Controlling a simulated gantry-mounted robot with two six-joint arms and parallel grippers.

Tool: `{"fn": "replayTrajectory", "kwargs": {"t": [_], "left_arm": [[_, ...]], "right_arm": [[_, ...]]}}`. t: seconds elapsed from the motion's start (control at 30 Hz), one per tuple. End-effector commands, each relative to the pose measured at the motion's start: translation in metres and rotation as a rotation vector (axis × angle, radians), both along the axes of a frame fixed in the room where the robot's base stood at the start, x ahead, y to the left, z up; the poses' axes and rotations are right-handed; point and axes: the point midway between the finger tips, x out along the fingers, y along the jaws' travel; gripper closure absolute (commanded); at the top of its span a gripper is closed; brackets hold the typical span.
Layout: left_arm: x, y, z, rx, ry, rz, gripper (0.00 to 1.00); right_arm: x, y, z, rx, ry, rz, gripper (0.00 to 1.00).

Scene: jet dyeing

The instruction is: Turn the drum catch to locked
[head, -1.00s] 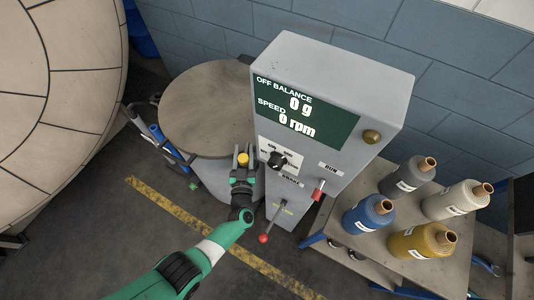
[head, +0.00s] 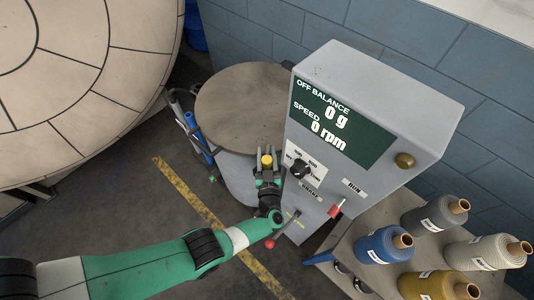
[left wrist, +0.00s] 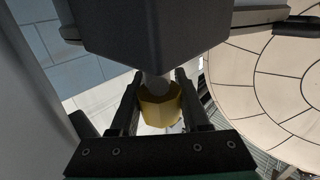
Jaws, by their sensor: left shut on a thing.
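The catch appears to be the yellow knob (head: 266,161) at the side of the round-lidded drum (head: 238,108), left of the grey control panel. My left gripper (head: 267,173) is shut on this knob, with a finger on each side. In the left wrist view the knob (left wrist: 160,108) sits between the dark fingers of the left gripper (left wrist: 157,100). Any lock marking by the knob is hidden or too small to read. My right gripper is not in view.
The control panel (head: 385,90) reads 0 g and 0 rpm, with a black dial (head: 299,171) and a red-handled switch (head: 336,210) below. A red-ended lever (head: 270,243) stands low near my arm. Several thread cones stand on a table (head: 345,250) at right.

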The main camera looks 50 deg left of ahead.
Motion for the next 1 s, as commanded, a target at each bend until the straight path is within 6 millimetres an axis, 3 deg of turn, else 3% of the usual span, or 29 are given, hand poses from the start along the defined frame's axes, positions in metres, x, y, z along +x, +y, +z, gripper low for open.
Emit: {"fn": "replayTrajectory", "kwargs": {"t": [0.03,0.1,0.47,0.73,1.0], "left_arm": [[0.0,0.001,0.0,-0.002,-0.001,0.002,0.5],[0.0,0.001,0.0,-0.002,-0.001,0.001,0.41],[-0.004,-0.005,0.001,-0.002,0.001,-0.002,0.41],[-0.039,-0.048,0.003,-0.001,0.002,-0.006,0.41],[-0.071,-0.085,0.0,-0.002,0.001,-0.002,0.41]], "right_arm": [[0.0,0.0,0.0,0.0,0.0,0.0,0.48],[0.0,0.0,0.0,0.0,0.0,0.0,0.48],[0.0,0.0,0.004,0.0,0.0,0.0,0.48],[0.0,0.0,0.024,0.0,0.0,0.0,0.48],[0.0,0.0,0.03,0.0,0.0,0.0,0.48]]}}
